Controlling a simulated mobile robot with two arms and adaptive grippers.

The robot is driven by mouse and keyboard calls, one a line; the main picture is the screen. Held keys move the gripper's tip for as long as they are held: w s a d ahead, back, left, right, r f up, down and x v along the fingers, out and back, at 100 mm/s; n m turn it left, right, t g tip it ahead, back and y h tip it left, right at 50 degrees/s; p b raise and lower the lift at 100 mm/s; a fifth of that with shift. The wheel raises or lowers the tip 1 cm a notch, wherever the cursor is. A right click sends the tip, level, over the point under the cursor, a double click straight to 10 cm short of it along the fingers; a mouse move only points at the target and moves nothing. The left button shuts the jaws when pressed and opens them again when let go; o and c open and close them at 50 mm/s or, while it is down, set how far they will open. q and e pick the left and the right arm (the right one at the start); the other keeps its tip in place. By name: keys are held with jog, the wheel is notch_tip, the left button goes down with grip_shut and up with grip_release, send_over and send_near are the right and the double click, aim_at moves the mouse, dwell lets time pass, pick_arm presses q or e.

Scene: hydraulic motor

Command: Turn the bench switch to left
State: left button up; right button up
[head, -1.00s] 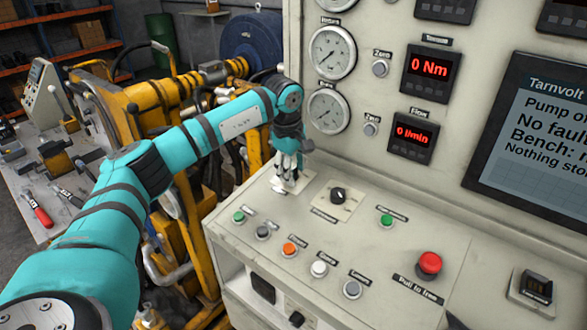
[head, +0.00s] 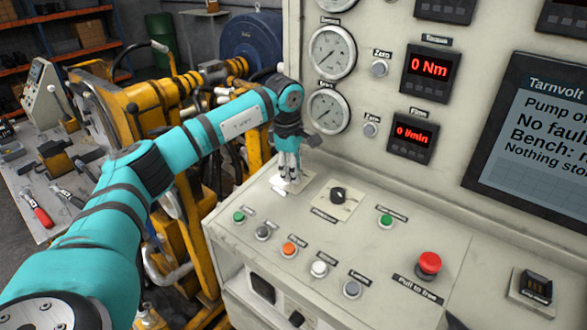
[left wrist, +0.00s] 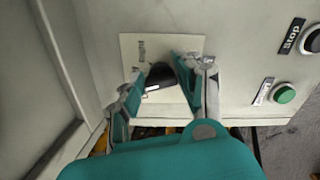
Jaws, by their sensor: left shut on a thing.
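The bench switch (left wrist: 160,78) is a black knob on a pale labelled plate (left wrist: 186,42) at the far left end of the console's sloping top. In the left wrist view the knob sits between the two fingers of my left gripper (left wrist: 158,80), which is shut on it. In the head view my left gripper (head: 288,178) points down at that plate, and its fingers hide the knob. My right gripper is not in view.
A second black knob (head: 338,195) stands just right of the gripper. Green (head: 239,217), orange (head: 289,249) and other buttons line the panel's front, with a red emergency button (head: 429,263) further right. The gauge panel (head: 385,97) rises behind.

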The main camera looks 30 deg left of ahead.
pick_arm(q)
jog(key=n, duration=0.5)
jog(key=shift+w+a, duration=0.1)
jog(key=shift+w, duration=0.05)
jog(key=shift+n, duration=0.3)
dwell(0.3)
jog(key=o, duration=1.1)
jog(key=shift+o, duration=0.2)
jog(key=shift+r, duration=0.1)
notch_tip(320, 180, up, 12)
jog(key=s, duration=0.2)
